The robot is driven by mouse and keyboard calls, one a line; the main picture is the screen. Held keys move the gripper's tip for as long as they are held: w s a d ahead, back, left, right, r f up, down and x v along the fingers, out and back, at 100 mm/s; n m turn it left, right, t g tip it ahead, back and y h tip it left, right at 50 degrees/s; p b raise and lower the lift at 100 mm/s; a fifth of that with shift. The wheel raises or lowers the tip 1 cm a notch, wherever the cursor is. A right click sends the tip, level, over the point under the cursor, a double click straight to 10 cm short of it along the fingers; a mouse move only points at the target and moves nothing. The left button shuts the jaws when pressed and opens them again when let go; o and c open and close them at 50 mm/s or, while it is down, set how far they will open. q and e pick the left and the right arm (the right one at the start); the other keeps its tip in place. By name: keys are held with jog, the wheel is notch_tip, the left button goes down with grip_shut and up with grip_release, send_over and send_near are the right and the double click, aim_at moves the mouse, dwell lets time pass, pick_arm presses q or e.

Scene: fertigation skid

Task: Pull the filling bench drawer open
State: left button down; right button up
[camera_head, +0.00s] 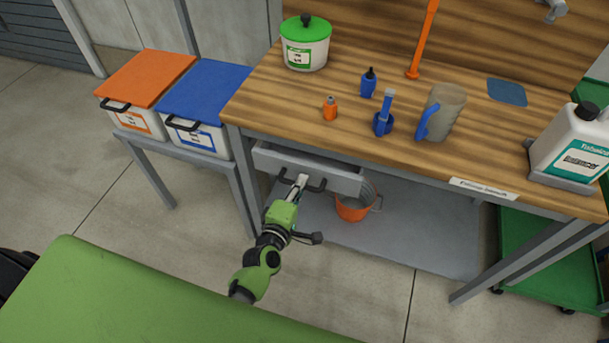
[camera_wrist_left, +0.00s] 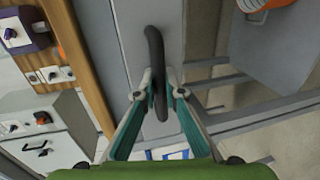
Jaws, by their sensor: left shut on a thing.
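The filling bench (camera_head: 440,165) has a wood top and a grey frame. Its grey drawer (camera_head: 335,179) is under the left part of the top, and I cannot tell for certain whether it stands slightly out. The drawer's black bar handle (camera_head: 317,187) is on its front; it also shows in the left wrist view (camera_wrist_left: 154,48). My left gripper (camera_head: 301,181) is shut on this handle, with its fingers (camera_wrist_left: 160,86) on either side of the bar. The drawer's inside is hidden. My right gripper is not in view.
An orange bucket (camera_head: 353,210) stands on the grey lower shelf (camera_head: 420,240), just right of my gripper. Orange-lidded (camera_head: 146,76) and blue-lidded (camera_head: 204,88) boxes stand left of the bench. A jug (camera_head: 441,112) and bottles stand on top. Floor in front of the bench is clear.

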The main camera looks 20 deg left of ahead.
pick_arm(q)
jog(key=f+v, duration=0.2)
jog(key=v, duration=0.7)
jog(key=s+f+p+v, duration=0.1)
jog(key=f+v, duration=0.1)
jog(key=v, duration=0.8)
jog(key=shift+w, duration=0.1)
jog(key=c, duration=2.1)
grip_release()
jog(key=v, duration=1.2)
jog(key=shift+d, duration=0.1)
